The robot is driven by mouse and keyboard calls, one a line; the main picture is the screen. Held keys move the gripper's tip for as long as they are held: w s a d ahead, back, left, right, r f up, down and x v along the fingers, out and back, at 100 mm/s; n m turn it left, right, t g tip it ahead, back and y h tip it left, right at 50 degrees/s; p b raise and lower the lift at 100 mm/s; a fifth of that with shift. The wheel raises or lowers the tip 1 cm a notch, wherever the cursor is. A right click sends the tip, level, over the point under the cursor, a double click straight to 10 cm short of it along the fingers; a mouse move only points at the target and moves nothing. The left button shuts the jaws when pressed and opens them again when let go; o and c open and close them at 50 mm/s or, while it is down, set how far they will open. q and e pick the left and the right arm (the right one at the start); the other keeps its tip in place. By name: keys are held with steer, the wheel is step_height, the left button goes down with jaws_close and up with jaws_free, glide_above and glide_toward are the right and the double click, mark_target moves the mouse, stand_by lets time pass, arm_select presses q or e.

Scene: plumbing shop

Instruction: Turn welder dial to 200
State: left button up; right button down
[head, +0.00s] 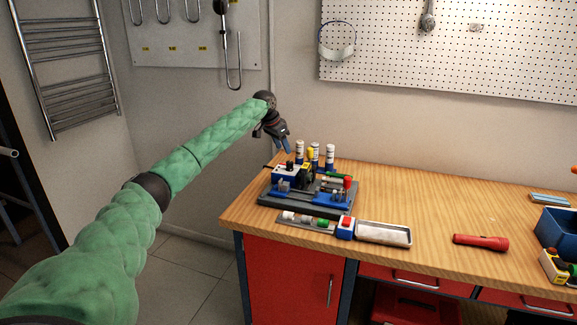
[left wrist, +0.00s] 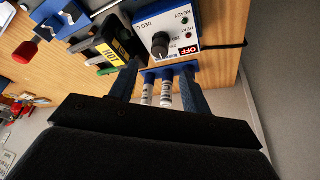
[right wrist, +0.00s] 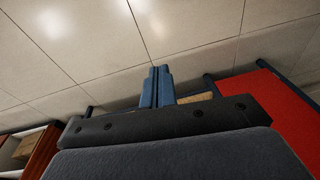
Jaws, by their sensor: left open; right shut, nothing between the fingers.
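The welder control box (left wrist: 176,28), white and blue with a black dial (left wrist: 160,44), shows in the left wrist view. Its panel reads READY, HEAT, DEG C and a red OFF label; the dial's exact setting is too small to read. In the head view the welder (head: 291,172) stands at the left end of the workbench. My left gripper (head: 284,146) is above and behind it, apart from the dial. In the left wrist view its two fingers (left wrist: 158,84) are spread, with nothing held. My right gripper (right wrist: 158,86) is shut and empty over the floor, outside the head view.
White bottles (head: 315,152) stand behind the welder. A black block marked HOT (left wrist: 112,48) is beside the control box. A tray (head: 384,234), a red torch (head: 480,242) and a blue bin (head: 557,228) lie along the wooden bench (head: 420,195). The bench's middle back is clear.

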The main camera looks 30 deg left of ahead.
mark_target(289, 162)
arm_select(q)
steer(key=p+x, duration=0.2)
steer(key=x, duration=0.6)
arm_select(e)
step_height(289, 162, down, 9)
steer(key=shift+d+r, duration=0.15)
arm_select(q)
steer(key=c, duration=1)
